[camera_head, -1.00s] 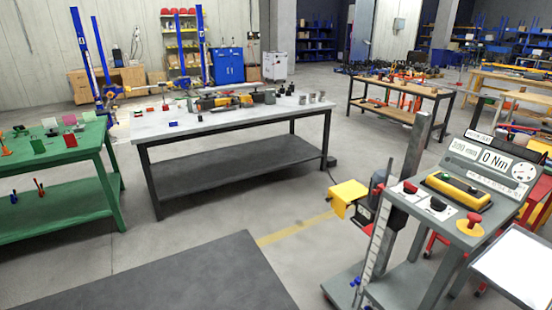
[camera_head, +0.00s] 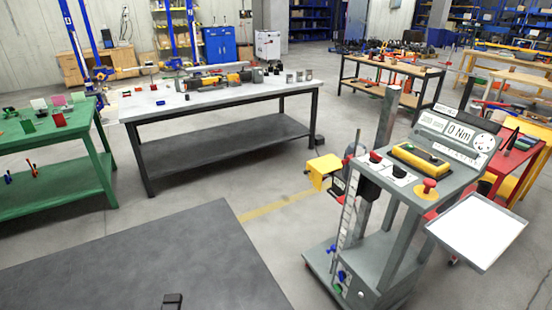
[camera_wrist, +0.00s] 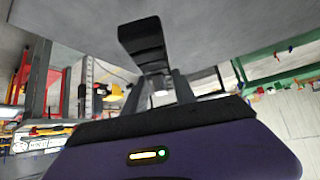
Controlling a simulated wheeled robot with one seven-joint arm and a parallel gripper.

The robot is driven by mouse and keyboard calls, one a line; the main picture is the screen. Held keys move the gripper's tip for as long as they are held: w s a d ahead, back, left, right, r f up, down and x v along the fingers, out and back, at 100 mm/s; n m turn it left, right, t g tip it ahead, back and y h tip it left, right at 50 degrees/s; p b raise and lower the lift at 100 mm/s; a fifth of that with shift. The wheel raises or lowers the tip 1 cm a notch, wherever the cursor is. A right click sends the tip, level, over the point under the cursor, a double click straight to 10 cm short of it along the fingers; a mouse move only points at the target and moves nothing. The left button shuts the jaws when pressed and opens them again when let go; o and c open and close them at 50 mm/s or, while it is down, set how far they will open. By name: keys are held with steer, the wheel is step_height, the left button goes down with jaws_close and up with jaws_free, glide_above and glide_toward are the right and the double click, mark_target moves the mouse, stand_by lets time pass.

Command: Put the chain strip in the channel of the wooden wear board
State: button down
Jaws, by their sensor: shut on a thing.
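My gripper (camera_wrist: 160,88) shows in the wrist view, with its two dark fingers shut on a black ridged strip, which looks like the chain strip (camera_wrist: 143,38). The strip sticks out past the fingertips toward the top of the picture, in front of a grey surface. In the head view a small dark piece (camera_head: 172,300) pokes in at the bottom edge, over the dark grey surface. I cannot tell whether it is the strip's end or part of my gripper. I cannot make out the wooden wear board or its channel in either view.
A grey test stand (camera_head: 400,175) with a white tray (camera_head: 478,231) stands at the right. A grey-topped workbench (camera_head: 215,97) holding tools and small parts stands at the back, a green table (camera_head: 60,150) at the left. A dark grey flat surface (camera_head: 140,265) fills the lower left. Bare floor lies between them.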

steer(key=w+d+f, duration=0.1)
steer(key=d+f, duration=0.5)
steer(key=d, duration=0.7)
steer(key=w+d+f+m+h, duration=0.1)
steer(key=d+f, duration=0.6)
steer(key=d, duration=0.7)
steer(key=w+d+f, duration=0.2)
steer(key=d+f, duration=0.4)
steer(key=d, duration=0.7)
steer(key=shift+d+f+m, duration=0.4)
